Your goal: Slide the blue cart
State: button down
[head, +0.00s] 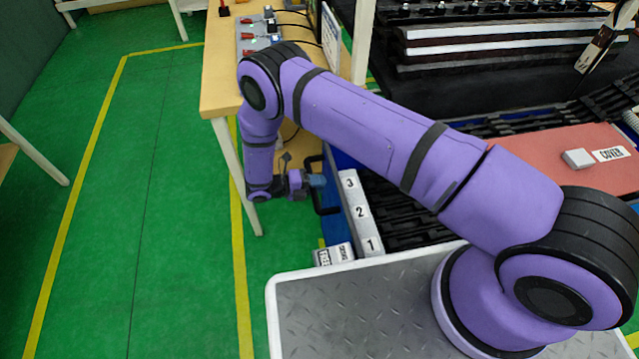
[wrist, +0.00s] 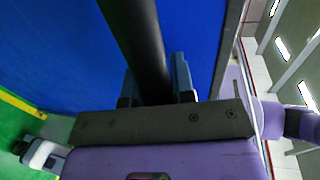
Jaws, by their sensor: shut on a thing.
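The blue cart shows in the head view as a narrow strip of blue side (head: 343,161), largely hidden behind my arm. A black bar handle (head: 328,209) stands out from its left side. In the wrist view the cart's flat blue panel (wrist: 60,50) fills the upper left, and the round black handle (wrist: 137,35) runs down between my fingers. My gripper (head: 318,181) is at the handle, low beside the cart; it also shows in the wrist view (wrist: 157,88), shut on the handle with a finger on each side.
A wooden table (head: 222,85) with small devices stands behind my arm. Grey blocks numbered 1, 2 and 3 (head: 361,213) line the cart's near edge. A red panel (head: 535,160) lies at the right. Green floor (head: 160,200) with yellow lines is open at the left.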

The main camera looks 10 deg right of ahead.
jog(key=c, duration=1)
grip_release()
jog(key=shift+o, duration=0.2)
jog(key=v, duration=1)
jog(key=shift+a, duration=0.4)
